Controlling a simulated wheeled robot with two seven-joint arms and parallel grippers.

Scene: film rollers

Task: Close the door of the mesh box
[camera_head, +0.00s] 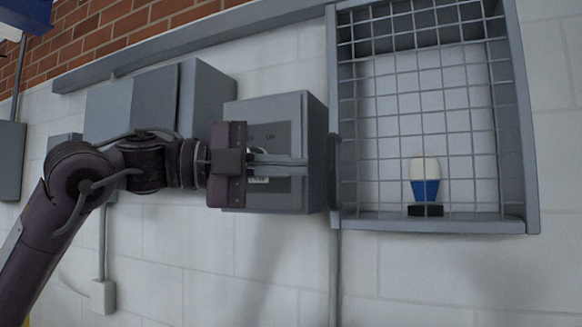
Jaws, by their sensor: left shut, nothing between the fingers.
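The mesh box (532,180) is a grey frame on the wall at the right. Its wire mesh door (400,120) spans the front of the opening, with a dark upright handle (334,172) at the left edge. I cannot tell whether the door sits fully flush. My left gripper (304,162) is shut and empty. It points right in front of a grey switch box, with its tips a little left of the handle and seemingly apart from it. My right gripper is not in view.
A blue and white object (425,181) on a black base stands inside the mesh box. The grey switch box (300,112) is behind my left gripper. More grey boxes (205,95) are on the wall at left. The wall below is mostly clear, with thin conduits.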

